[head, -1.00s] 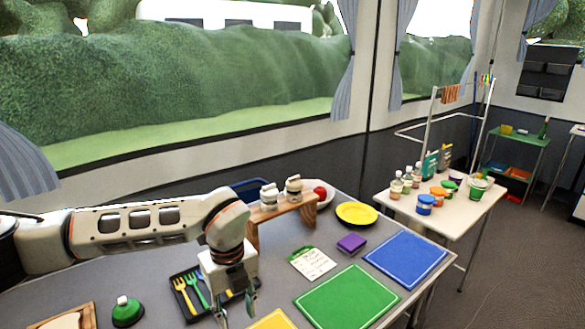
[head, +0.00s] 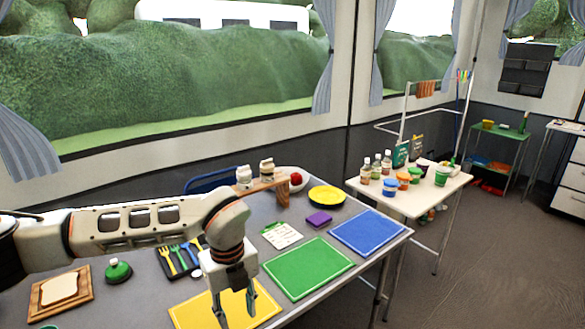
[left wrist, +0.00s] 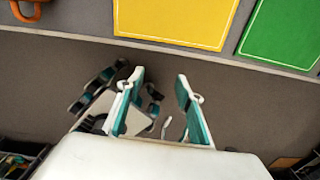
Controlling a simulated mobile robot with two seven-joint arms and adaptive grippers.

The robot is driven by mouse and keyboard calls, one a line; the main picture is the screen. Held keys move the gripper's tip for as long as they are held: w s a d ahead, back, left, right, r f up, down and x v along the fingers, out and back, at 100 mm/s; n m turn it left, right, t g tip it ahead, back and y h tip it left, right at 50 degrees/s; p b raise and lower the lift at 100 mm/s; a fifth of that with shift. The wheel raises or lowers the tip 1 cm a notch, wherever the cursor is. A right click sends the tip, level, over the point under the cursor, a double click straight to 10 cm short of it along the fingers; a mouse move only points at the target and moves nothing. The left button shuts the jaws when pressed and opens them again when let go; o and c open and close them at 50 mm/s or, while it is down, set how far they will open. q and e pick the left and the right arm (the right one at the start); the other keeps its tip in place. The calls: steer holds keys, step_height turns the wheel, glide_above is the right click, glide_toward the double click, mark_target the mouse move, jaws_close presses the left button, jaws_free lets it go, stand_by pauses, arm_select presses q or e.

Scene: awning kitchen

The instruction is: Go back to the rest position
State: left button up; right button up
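My left gripper (head: 234,305) hangs pointing down, its two fingers apart with nothing between them. In the left wrist view the open left gripper (left wrist: 160,105) shows over the dark floor, just off the table's front edge. In the head view it overlaps the yellow mat (head: 185,316). The yellow mat also shows in the left wrist view (left wrist: 175,18), beyond the fingertips. My right gripper is not visible in the head view. A dark, white and teal shape below the left fingers in the wrist view cannot be made out clearly.
The table holds a green mat (head: 308,268), a blue mat (head: 368,232), a purple block (head: 319,219), a yellow plate (head: 327,197), a cutlery tray (head: 167,269) and a bread board (head: 83,294). A side table (head: 420,204) with jars stands right. Floor is clear at lower right.

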arm_select(q)
steer(key=s+d+f+m+g+h, duration=0.1)
steer(key=s+d+m+g+h, duration=0.55)
steer(key=s+d, duration=1.05)
steer(key=d+r+n+t+h, duration=0.1)
steer(key=d+r+n+h, duration=0.3)
steer(key=d+r+h, duration=0.6)
steer(key=w+a+r+n+t+h, duration=0.1)
steer(key=w+a+n+t+h, duration=0.45)
steer(key=w+n+t, duration=0.5)
steer(key=w+a+f+n+t+y, duration=0.3)
steer(key=a+f+n+t+y, duration=0.6)
steer(key=a+f+n+t, duration=0.15)
steer(key=s+a+f+n+g+y, duration=0.1)
steer(key=s+a+f+n+y, duration=0.1)
steer(key=s+a+f, duration=0.3)
steer(key=s+a+f+n+g+y, duration=0.2)
steer(key=s+a+f+y, duration=0.3)
steer(key=a+f, duration=0.3)
steer(key=s+a+f+n+g+y, duration=0.2)
steer(key=s+a+f, duration=0.3)
steer(key=f, duration=0.6)
steer(key=shift+a+f+y, duration=0.4)
steer(key=shift+a+y, duration=0.3)
